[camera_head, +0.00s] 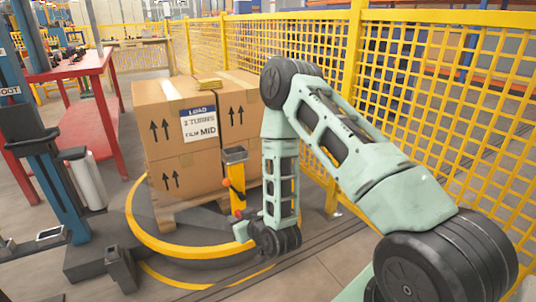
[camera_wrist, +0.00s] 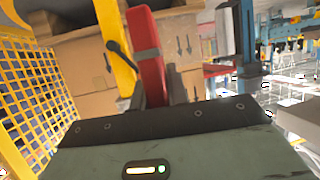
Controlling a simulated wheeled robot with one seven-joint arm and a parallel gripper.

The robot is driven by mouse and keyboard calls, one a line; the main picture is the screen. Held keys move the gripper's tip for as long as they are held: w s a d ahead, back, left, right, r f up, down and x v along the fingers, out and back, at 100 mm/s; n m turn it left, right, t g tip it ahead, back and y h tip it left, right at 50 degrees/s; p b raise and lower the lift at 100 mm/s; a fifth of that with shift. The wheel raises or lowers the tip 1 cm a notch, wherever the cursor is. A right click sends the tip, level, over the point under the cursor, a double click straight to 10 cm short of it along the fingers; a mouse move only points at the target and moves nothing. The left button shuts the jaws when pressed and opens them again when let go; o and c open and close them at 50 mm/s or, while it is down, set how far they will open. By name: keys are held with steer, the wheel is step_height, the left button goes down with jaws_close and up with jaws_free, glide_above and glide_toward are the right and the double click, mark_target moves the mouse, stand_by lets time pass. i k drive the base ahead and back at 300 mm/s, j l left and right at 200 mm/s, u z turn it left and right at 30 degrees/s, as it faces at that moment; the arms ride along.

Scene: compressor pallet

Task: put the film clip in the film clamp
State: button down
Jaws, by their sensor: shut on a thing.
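In the wrist view a red bar with a grey band (camera_wrist: 152,75), apparently the film clip, rises from between my gripper's jaws; the fingertips are hidden behind the dark gripper body. My gripper (camera_head: 241,230) is shut on it, low in front of the boxes in the head view. A yellow post (camera_wrist: 113,35) with a black lever, which looks like the film clamp, stands close beside the red bar in the wrist view. The post (camera_head: 235,167) also shows in the head view, with small orange-red parts. Whether clip and clamp touch, I cannot tell.
Stacked cardboard boxes (camera_head: 165,127) stand on a pallet on a turntable with a yellow rim (camera_head: 150,238). A blue mast (camera_head: 47,195) with a white roll (camera_head: 87,184) and a red table (camera_head: 97,68) are left. Yellow mesh fencing (camera_head: 430,80) runs behind and right.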

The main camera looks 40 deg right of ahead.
mark_target(233, 156)
steer(key=i+l+z, duration=0.15)
steer(key=i+z, duration=0.15)
steer(key=z, duration=0.15)
steer(key=i+l+z, duration=0.1)
steer(key=i+z, duration=0.3)
steer(key=k, duration=0.1)
